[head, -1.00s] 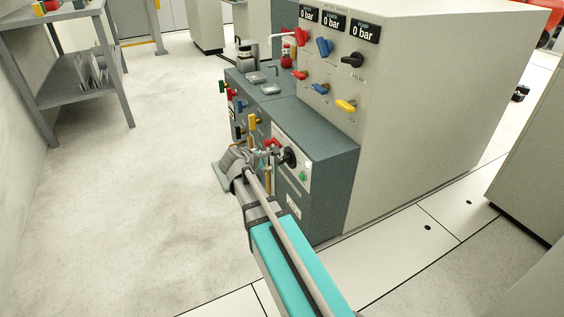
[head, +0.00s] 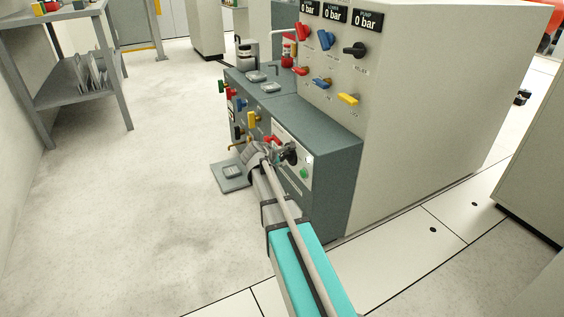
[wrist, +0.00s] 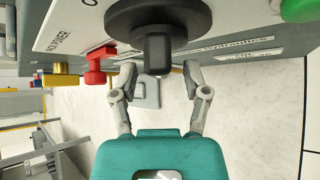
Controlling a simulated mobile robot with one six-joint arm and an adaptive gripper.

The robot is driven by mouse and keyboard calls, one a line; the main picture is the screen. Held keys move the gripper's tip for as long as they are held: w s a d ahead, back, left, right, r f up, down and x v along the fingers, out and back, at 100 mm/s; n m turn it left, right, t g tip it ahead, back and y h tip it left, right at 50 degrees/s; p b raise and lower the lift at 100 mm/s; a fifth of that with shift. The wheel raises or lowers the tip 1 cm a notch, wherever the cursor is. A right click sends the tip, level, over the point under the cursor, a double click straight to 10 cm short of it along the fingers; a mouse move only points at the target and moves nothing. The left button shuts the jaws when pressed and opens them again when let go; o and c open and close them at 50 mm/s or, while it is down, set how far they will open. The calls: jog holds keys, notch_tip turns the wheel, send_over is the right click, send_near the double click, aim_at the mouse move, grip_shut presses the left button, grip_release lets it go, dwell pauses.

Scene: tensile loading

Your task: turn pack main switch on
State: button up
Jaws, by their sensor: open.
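The pack main switch is a black rotary knob (head: 291,157) with a raised grip bar, on the white panel at the near end of the grey console. In the wrist view the black knob (wrist: 155,50) fills the upper middle, with its bar pointing down the picture. My gripper (wrist: 160,70) is open, one finger on each side of the bar's lower end. I cannot tell if either finger touches it. In the head view my gripper (head: 279,152) is just left of the knob and partly covers the panel. Part of the panel lettering is hidden.
A green button (head: 304,172) sits by the knob. A grey pedal plate (head: 231,173) lies on the floor.

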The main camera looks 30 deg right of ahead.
jog(key=shift+w+d+f, duration=0.25)
jog(key=shift+d+f, duration=0.05)
jog(key=shift+d, duration=0.1)
jog(key=c, duration=0.8)
jog(key=shift+d, duration=0.15)
grip_shut()
